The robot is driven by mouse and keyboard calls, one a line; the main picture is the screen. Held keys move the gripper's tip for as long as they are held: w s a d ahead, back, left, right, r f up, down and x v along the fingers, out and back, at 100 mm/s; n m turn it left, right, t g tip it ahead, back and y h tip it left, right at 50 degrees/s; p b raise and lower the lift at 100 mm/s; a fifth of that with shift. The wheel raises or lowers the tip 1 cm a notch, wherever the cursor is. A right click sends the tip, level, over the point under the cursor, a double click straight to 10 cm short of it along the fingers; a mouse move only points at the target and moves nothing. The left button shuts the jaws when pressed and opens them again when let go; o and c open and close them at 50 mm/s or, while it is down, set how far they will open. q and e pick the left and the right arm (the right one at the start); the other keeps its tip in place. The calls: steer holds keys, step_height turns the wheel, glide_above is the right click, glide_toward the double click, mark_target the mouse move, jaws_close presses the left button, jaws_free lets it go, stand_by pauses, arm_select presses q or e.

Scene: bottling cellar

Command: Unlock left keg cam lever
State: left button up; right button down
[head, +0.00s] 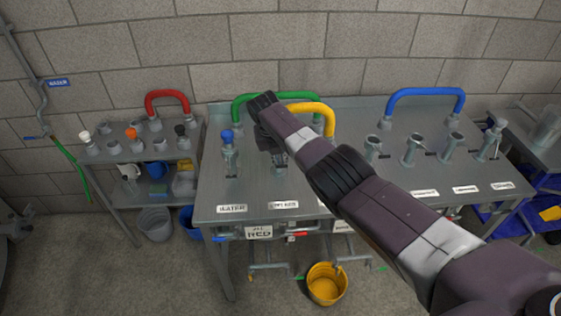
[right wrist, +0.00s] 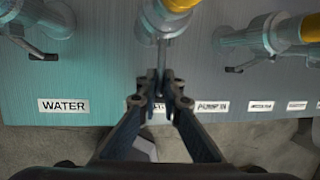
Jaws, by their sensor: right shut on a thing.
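My right gripper (right wrist: 161,82) is shut on a thin grey lever (right wrist: 162,52) below a metal fitting (right wrist: 160,18) with a yellow hose end (right wrist: 178,4), in the right wrist view. The lever points toward the gripper, and its tip is hidden between the fingers. In the head view my right arm reaches across the metal table (head: 350,205) to the fitting (head: 279,158) beside the blue-topped water fitting (head: 228,145); the gripper itself is mostly covered there. I cannot read the label below this fitting in the wrist view. My left gripper is not in view.
A second fitting (right wrist: 270,35) with its lever is to the right. The WATER label (right wrist: 63,105) is at left. Green (head: 240,105), yellow (head: 325,112) and blue (head: 425,92) hoses arch over the table. A yellow bucket (head: 325,284) stands on the floor in front.

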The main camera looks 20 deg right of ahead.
steer(key=shift+s+f, duration=0.35)
steer(key=shift+f, duration=0.05)
steer(key=c, duration=1.8)
jaws_free()
steer(key=shift+w+d, duration=0.1)
steer(key=o, duration=0.4)
steer(key=shift+r, duration=0.1)
steer(key=shift+a, duration=0.2)
steer(key=shift+r, duration=0.4)
steer(key=shift+a+r, duration=0.1)
steer(key=shift+r, duration=0.4)
steer(key=v, duration=1)
steer(key=shift+a+r, duration=0.2)
steer(key=shift+r, duration=0.1)
